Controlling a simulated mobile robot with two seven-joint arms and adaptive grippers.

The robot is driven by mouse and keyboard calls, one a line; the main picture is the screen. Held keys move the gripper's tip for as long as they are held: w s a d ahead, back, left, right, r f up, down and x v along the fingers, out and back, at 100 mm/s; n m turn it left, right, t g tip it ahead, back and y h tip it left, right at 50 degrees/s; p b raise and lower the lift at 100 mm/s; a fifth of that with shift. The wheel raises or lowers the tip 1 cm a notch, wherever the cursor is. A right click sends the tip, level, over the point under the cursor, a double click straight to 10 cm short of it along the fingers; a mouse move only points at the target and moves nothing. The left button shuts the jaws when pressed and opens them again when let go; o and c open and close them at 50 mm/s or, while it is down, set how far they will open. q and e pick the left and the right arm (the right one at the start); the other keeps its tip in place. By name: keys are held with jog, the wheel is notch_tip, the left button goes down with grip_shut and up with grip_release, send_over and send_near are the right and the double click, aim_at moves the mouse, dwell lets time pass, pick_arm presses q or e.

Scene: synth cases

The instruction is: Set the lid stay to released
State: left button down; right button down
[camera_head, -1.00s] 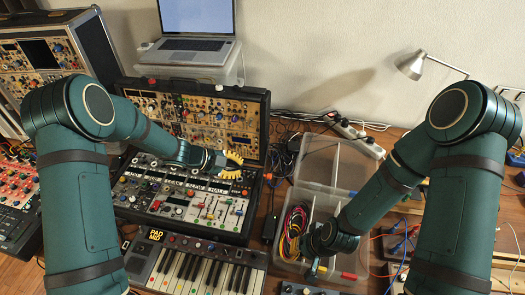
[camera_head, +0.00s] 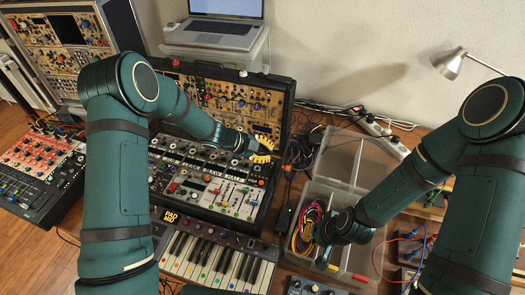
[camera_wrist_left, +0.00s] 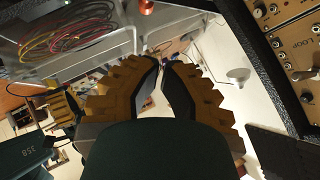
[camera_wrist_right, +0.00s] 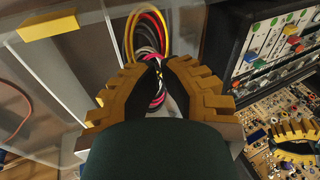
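The open synth case has an upright lid half (camera_head: 230,93) filled with gold modules and a lower half (camera_head: 203,186) with knobs and sliders. I cannot pick out the lid stay; the left arm covers part of the joint between the halves. My left gripper (camera_head: 264,148) has yellow fingers and hangs near the right end of that joint. In the left wrist view its fingertips (camera_wrist_left: 164,62) are nearly together with nothing visible between them. My right gripper (camera_head: 322,252) is low over the clear box; its fingertips (camera_wrist_right: 159,64) meet in front of coiled cables.
The clear divided box (camera_head: 338,160) right of the case holds coloured cables (camera_head: 307,226). A small keyboard (camera_head: 215,262) lies in front of the case. A laptop (camera_head: 215,33) stands behind, a lamp (camera_head: 449,64) at right. Black cables lie between case and box.

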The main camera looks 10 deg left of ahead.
jog(key=shift+f, duration=0.1)
pick_arm(q)
jog(key=w+d+f, duration=0.3)
jog(key=d+f, duration=0.2)
jog(key=f, duration=0.2)
jog(key=shift+w, duration=0.35)
